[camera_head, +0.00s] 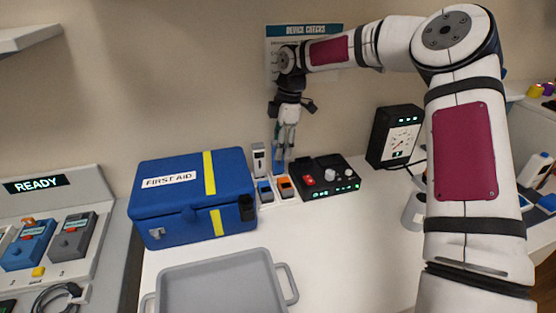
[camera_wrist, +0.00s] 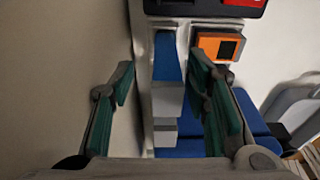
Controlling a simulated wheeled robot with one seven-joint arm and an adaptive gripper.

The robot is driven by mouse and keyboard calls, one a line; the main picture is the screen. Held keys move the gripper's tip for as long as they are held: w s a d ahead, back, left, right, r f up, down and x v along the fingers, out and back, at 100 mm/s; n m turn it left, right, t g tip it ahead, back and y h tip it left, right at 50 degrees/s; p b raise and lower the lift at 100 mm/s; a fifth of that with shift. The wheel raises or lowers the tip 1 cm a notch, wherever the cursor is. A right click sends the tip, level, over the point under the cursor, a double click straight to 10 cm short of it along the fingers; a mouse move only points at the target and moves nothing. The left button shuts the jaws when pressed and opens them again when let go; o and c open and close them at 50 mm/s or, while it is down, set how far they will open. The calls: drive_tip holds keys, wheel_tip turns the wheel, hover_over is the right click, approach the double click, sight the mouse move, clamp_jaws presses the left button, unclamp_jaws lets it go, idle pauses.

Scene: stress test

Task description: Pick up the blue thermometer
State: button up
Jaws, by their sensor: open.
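The blue thermometer (camera_wrist: 168,58) stands upright at the back of a pale holder in the wrist view. It lies between my gripper's (camera_wrist: 165,95) two green-padded fingers, with a visible gap on each side. A pale block at its lower end may be its head. In the head view a narrow blue upright shape (camera_head: 279,156) shows below my open gripper (camera_head: 281,145), beside the wall; finger and thermometer are hard to separate there. My gripper is open and points down. A white-grey thermometer (camera_head: 258,160) stands just to the left.
Small blue (camera_head: 265,190) and orange (camera_head: 284,187) devices sit in front. A blue first aid box (camera_head: 192,197) is close on the left, a black control box (camera_head: 325,178) close on the right. A grey tray (camera_head: 215,269) lies in front. The white table is clear at right centre.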

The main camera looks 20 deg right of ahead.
sight(276, 162)
drive_tip(key=f, duration=0.2)
drive_tip(key=a+f, duration=0.1)
drive_tip(key=f, duration=0.1)
drive_tip(key=shift+s+a, duration=0.1)
drive_tip(key=shift+s, duration=0.2)
drive_tip(key=shift+a+f, duration=0.1)
drive_tip(key=shift+f, duration=0.5)
clamp_jaws()
